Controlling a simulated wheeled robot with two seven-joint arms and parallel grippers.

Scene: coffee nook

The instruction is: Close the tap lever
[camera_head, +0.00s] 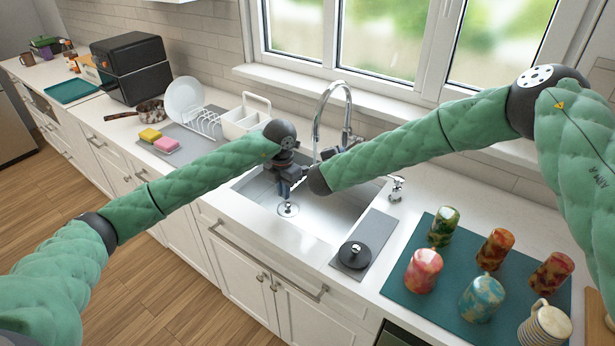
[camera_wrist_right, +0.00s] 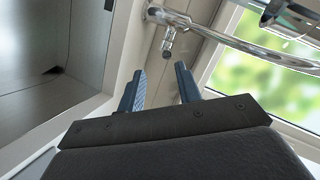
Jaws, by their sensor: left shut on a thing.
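The chrome tap (camera_head: 321,108) rises behind the sink, its curved spout reaching over the basin. Its lever cannot be made out clearly in the head view, where the right arm crosses near the tap's base. In the right wrist view, chrome tap parts (camera_wrist_right: 230,40) cross the top, with a short stub (camera_wrist_right: 168,44) beyond the fingers. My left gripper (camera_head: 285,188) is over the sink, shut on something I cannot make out. My right gripper (camera_wrist_right: 160,88) is open, with an empty gap between its fingers, below the stub and apart from it.
The sink (camera_head: 330,212) lies below both grippers, which are close together. A grey mat with a dark round lid (camera_head: 354,255) lies right of it. A teal mat (camera_head: 408,288) holds several cups. A dish rack (camera_head: 203,122) and white caddy (camera_head: 240,122) stand left. The window is behind.

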